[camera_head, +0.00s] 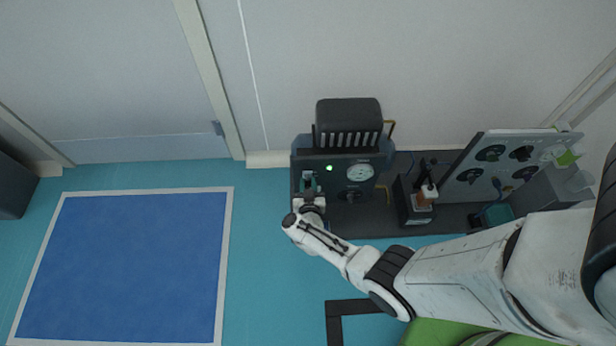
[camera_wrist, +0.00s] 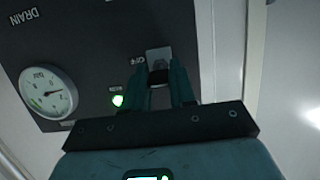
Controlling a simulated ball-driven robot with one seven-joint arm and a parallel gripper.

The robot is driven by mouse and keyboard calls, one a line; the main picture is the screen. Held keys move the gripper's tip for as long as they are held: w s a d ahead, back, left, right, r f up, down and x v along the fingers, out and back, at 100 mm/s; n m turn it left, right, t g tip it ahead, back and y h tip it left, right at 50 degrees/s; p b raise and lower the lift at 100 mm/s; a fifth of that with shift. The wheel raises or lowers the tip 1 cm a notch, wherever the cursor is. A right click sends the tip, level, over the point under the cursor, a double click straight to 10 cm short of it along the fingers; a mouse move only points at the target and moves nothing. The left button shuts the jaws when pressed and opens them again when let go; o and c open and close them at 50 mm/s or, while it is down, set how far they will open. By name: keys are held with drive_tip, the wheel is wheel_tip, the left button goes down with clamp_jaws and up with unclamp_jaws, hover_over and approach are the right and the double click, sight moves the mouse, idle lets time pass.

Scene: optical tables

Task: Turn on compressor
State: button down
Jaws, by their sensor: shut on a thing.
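The compressor (camera_head: 340,132) stands against the wall in the head view, with a dark front panel (camera_wrist: 100,45) that fills much of the wrist view. A small grey switch lever (camera_wrist: 158,56) sits on the panel beside an upside-down "OFF" label. My gripper (camera_wrist: 162,80) has its two teal fingers shut on the lever, one on each side; they hide part of it. In the head view my gripper (camera_head: 308,182) is at the panel's left side. A green lamp (camera_wrist: 117,100) beside the lever is lit; it also shows in the head view (camera_head: 329,168).
A round pressure gauge (camera_head: 360,172) is right of the lamp, with a dark knob (camera_head: 350,195) below. Farther right are a small device (camera_head: 416,200) and a tilted panel with knobs (camera_head: 480,175). Open floor with a blue mat (camera_head: 130,265) lies left.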

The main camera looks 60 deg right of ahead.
drive_tip(key=shift+w+d+r+g+y+p, duration=0.1)
drive_tip(key=shift+r+g+y+p, duration=0.75)
drive_tip(key=shift+p, duration=1.3)
drive_tip(key=shift+w+d+f+g+y+p, duration=0.15)
drive_tip(key=shift+g+y+p, duration=0.3)
drive_tip(key=shift+y+p, duration=0.7)
drive_tip(key=c, duration=0.9)
unclamp_jaws()
drive_tip(key=shift+f+h, duration=0.1)
drive_tip(key=shift+h, duration=0.2)
drive_tip(key=shift+p, duration=0.4)
drive_tip(key=shift+p+v, duration=4.6)
drive_tip(key=shift+v, duration=0.85)
